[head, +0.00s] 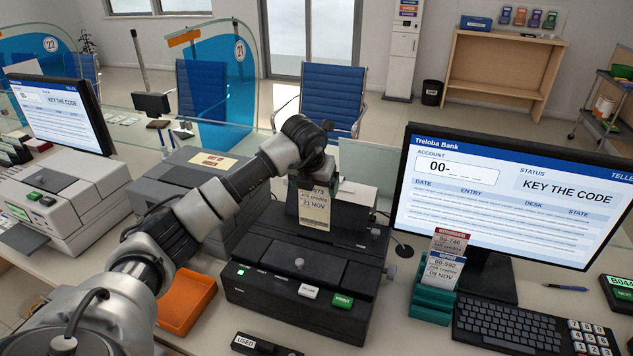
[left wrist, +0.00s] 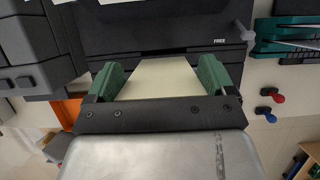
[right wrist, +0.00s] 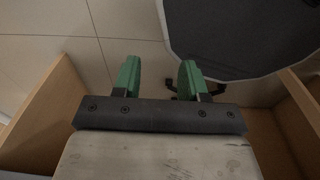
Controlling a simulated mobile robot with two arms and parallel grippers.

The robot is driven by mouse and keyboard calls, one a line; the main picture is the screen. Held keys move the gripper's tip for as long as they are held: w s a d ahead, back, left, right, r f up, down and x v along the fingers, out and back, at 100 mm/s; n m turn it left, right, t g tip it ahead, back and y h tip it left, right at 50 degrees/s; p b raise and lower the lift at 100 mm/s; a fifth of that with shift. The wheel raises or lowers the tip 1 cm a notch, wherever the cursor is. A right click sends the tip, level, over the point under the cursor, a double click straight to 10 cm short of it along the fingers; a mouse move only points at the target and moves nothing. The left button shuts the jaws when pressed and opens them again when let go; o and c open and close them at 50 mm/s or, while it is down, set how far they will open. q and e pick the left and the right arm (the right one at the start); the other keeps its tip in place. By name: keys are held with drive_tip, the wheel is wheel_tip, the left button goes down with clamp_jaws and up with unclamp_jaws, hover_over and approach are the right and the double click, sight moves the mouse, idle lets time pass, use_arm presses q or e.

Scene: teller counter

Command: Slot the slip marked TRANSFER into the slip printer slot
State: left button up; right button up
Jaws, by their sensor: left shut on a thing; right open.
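My left gripper (head: 313,178) is shut on a pale slip (head: 314,210), which hangs upright over the rear part of the black slip printer (head: 268,300). Its readable print includes "21 NOV"; its heading is hidden by the gripper, so I cannot read TRANSFER. In the left wrist view the slip (left wrist: 160,78) spans between the green fingers (left wrist: 160,85), with the printer (left wrist: 165,35) beyond it. I cannot tell whether the slip's lower edge is in the slot. My right gripper (right wrist: 160,80) is open and empty, away from the counter's working area.
A teal holder (head: 432,305) with two slips, one red-headed and one blue-headed, stands right of the printer. A monitor (head: 500,195) and keyboard (head: 508,322) are farther right. An orange tray (head: 187,305) lies left of the printer, and a glass screen stands behind.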

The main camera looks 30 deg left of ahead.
sight(315, 219)
use_arm(q)
drive_tip(key=shift+w+f+b, duration=0.1)
drive_tip(key=shift+f+b, duration=1.25)
drive_tip(key=shift+f, duration=1)
drive_tip(key=shift+f+b, duration=1.2)
drive_tip(key=shift+f, duration=0.45)
drive_tip(key=shift+f+b, duration=1.55)
drive_tip(key=shift+f, duration=0.65)
use_arm(e)
wheel_tip(315, 219, down, 8)
drive_tip(key=w, duration=0.2)
drive_tip(key=shift+a+f, duration=0.15)
drive_tip(key=shift+f, duration=0.05)
drive_tip(key=shift+a, duration=0.1)
use_arm(q)
drive_tip(key=o, duration=0.6)
